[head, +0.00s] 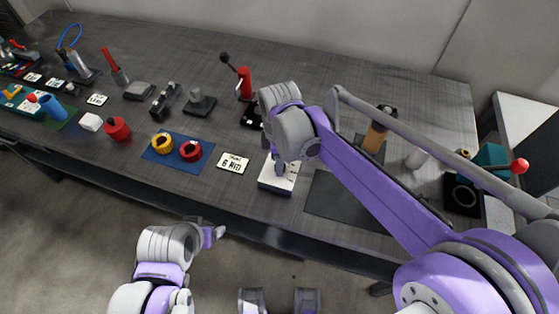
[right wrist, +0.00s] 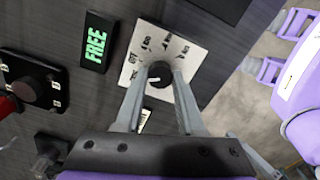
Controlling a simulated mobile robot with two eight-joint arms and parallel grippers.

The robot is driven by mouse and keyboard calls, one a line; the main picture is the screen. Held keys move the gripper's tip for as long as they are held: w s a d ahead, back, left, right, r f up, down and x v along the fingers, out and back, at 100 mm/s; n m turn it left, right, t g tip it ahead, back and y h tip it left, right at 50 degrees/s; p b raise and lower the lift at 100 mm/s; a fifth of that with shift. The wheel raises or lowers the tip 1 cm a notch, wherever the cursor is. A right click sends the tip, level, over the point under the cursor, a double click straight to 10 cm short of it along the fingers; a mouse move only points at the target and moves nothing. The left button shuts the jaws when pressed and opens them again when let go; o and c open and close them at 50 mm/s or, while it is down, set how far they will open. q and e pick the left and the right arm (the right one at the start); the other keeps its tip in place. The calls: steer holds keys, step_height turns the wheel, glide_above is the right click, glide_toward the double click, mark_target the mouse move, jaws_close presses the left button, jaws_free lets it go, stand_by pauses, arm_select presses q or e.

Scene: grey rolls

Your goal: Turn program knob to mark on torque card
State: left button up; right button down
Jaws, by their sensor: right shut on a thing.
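The program knob (right wrist: 160,74) is a dark round knob on a white plate (right wrist: 136,54) with several printed marks around it. My right gripper (right wrist: 158,80) has its two fingers on either side of the knob, shut on it. A small white line shows on the knob; which mark it points at is unclear. In the head view my right gripper (head: 279,168) hides the knob above the white box (head: 276,185). The torque card (head: 232,163), white and reading 6 Nm, lies left of the box. My left gripper (head: 212,235) hangs in front of the table; its jaws are unclear.
A black display (right wrist: 96,42) reads FREE in green beside the plate. A blue mat (head: 165,160) with yellow and red round parts lies left. A dark mat (head: 335,203) is bare to the right.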

steer(key=m, duration=0.5)
steer(key=shift+m+p, duration=0.3)
steer(key=shift+p, duration=0.1)
steer(key=m, duration=0.5)
steer(key=shift+w, duration=0.1)
steer(key=m+p, duration=0.1)
steer(key=m, duration=0.4)
steer(key=shift+m, duration=0.4)
steer(key=m, duration=0.5)
steer(key=c, duration=0.5)
jaws_free()
step_height(320, 180, up, 11)
steer(key=shift+d+f+p, duration=0.1)
steer(key=shift+p, duration=0.55)
